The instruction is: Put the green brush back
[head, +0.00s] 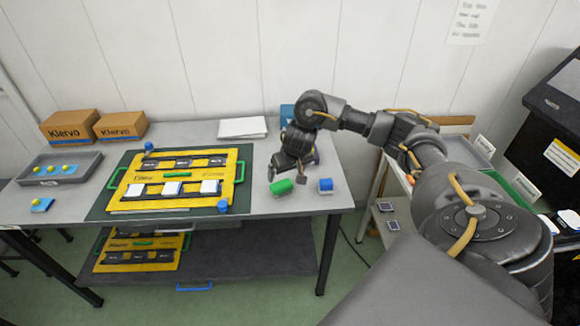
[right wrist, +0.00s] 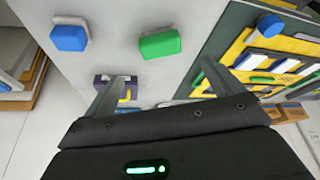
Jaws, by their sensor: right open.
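The green brush (head: 281,186), a rounded green block, lies on the grey table right of the yellow board. It also shows in the right wrist view (right wrist: 160,45), ahead of and between my fingers, with a pale strip along one edge. My right gripper (head: 287,176) is open and empty, right at the brush in the head view. In the right wrist view its fingers (right wrist: 163,70) are spread and do not visibly close on the brush. A similar blue block (head: 325,185) lies to the right. My left gripper is not in view.
The yellow board (head: 178,205) with white and dark pieces lies on a dark green mat. A grey tray (head: 60,165) and cardboard boxes (head: 68,126) stand left; white paper (head: 243,128) lies behind. The table's front right corner is close to the blue block.

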